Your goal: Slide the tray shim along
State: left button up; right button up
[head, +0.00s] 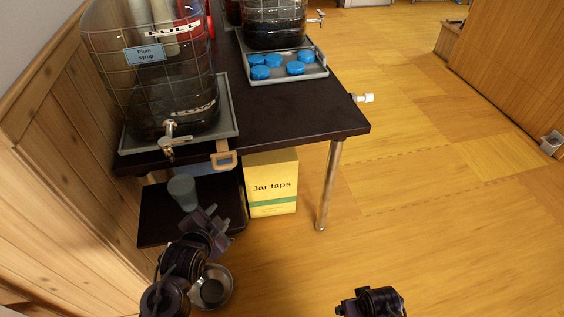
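A tan wooden piece with a loop-shaped end (224,158), which looks like the tray shim, sticks out at the front edge of the table below the grey tray (228,122). Its inner part is hidden under the tray. A large jar labelled "Plum syrup" (150,85) stands on that tray, its metal tap (169,132) facing the front. My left gripper (217,217) is below the table edge, in front of the lower shelf, apart from the shim. Its dark fingers look spread and empty. At the bottom, part of my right arm shows; its gripper cannot be made out.
The dark table (290,115) holds a second tray (318,70) with several blue lids and another jar (275,22). A grey cup (182,191) stands on the lower shelf (155,215). A yellow "Jar taps" box (272,190) and a metal bowl (226,288) are below.

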aim_at(227, 166)
pick_arm(q)
jog(key=w+r+m+t, duration=0.1)
jog(key=w+m+t, duration=0.1)
jog(key=w+m, duration=0.1)
jog(key=w+r+m+t, duration=0.2)
jog(key=w+m+t, duration=0.1)
jog(key=w, duration=0.3)
jog(key=w+r+m+t+h, duration=0.1)
jog(key=w+m+t, duration=0.2)
jog(key=w, duration=0.1)
jog(key=shift+w+d+r+m, duration=0.15)
jog(key=shift+w+d+m, duration=0.05)
jog(key=shift+d+m, duration=0.2)
pick_arm(e)
jog(key=s+f, duration=0.4)
jog(key=f, duration=0.5)
jog(key=s+d+f, duration=0.1)
jog(key=s+f, duration=0.4)
jog(key=f, duration=0.4)
jog(key=shift+s+d+g, duration=0.2)
jog(key=shift+g, duration=0.2)
jog(key=shift+r, duration=0.1)
pick_arm(q)
grip_shut()
